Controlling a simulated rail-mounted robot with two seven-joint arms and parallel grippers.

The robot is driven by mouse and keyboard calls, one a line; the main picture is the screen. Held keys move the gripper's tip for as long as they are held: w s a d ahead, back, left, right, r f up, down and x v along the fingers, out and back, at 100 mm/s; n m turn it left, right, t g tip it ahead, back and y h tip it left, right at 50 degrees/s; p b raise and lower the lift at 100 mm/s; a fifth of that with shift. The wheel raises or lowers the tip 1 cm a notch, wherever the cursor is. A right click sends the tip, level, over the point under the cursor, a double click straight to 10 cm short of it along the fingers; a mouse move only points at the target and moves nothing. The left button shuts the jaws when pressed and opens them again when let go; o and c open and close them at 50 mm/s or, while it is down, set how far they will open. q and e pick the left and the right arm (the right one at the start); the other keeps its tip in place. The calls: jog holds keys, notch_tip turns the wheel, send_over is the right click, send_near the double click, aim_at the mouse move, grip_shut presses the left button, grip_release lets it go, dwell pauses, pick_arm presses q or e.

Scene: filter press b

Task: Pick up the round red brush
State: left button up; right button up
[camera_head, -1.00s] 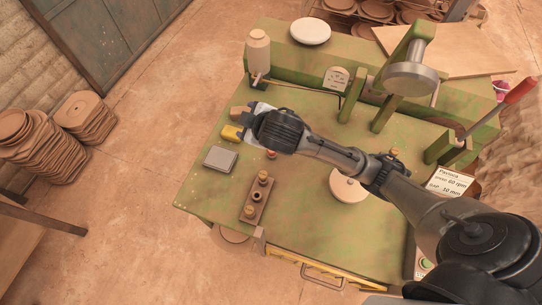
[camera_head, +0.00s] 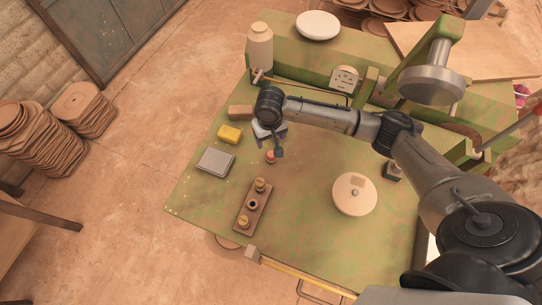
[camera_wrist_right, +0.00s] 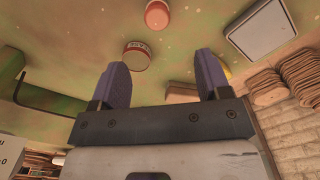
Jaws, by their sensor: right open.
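A small round red piece (camera_head: 270,156) stands on the green table, just in front of my right gripper (camera_head: 273,140) in the head view. In the wrist view a round red piece (camera_wrist_right: 157,14) shows at the top edge, beyond the fingertips. A second round piece, a red-edged tin with a white label (camera_wrist_right: 137,55), lies nearer the fingers there; in the head view it seems hidden by the gripper. I cannot tell for sure which one is the brush. My right gripper (camera_wrist_right: 162,72) is open, with nothing between its fingers. My left gripper is not in view.
A yellow block (camera_head: 229,134), a grey square box (camera_head: 216,161) and a brown block (camera_head: 240,112) lie left of the gripper. A wooden holder with knobs (camera_head: 252,206) is in front. A round white disc (camera_head: 354,194) lies right. The green press (camera_head: 432,80) stands behind right.

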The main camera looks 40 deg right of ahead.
aim_at(271, 154)
notch_tip(271, 154, down, 8)
jog(key=shift+d+f+b, duration=0.1)
jog(key=shift+f+b, duration=0.05)
jog(key=shift+b, duration=0.45)
jog(key=f+b, duration=0.1)
jog(key=f, duration=0.3)
jog(key=shift+s+f, duration=0.15)
jog(key=shift+s, duration=0.05)
jog(key=shift+f, duration=0.5)
jog(key=c, duration=1.1)
jog(key=shift+r, duration=0.1)
